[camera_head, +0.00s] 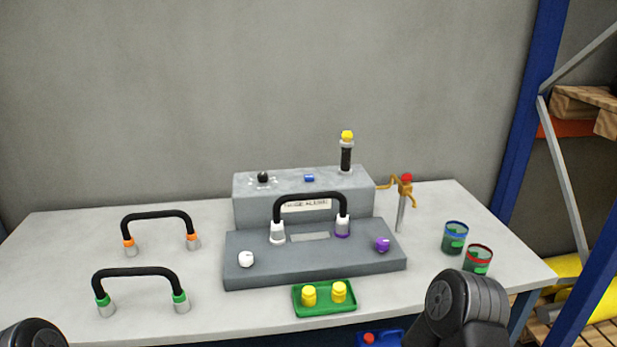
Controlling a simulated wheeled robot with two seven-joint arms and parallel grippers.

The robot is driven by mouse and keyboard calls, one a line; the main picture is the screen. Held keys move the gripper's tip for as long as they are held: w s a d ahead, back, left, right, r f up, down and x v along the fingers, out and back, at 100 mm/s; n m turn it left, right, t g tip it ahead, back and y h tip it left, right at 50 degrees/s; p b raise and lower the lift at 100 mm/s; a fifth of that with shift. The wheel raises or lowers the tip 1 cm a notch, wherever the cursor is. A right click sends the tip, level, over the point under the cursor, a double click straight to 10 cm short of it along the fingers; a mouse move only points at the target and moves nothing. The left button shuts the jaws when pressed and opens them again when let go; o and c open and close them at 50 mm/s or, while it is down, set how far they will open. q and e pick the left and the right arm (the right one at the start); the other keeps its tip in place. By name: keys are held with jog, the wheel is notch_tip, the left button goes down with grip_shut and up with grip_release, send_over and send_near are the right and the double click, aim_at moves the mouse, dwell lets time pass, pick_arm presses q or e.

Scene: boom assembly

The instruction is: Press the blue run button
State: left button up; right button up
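The blue run button (309,178) is a small blue block on the top of the grey machine (305,183), right of a black knob (263,177). Nothing covers it. A black-handled hose (312,196) with a white end and a purple end stands on the machine's lower step (300,270), in front of a label plate. Only dark rounded parts of my arms show, at the bottom left corner and the lower right. Neither gripper's fingers are in view, and nothing of mine is near the button.
Two more black hoses, orange-ended (157,214) and green-ended (138,271), stand on the left. A green tray (325,310) with yellow caps lies in front. A lamp post (346,155), a red-topped tap (404,195) and two cups (456,238) are on the right.

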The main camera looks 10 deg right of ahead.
grip_shut()
dwell(0.3)
dwell(1.2)
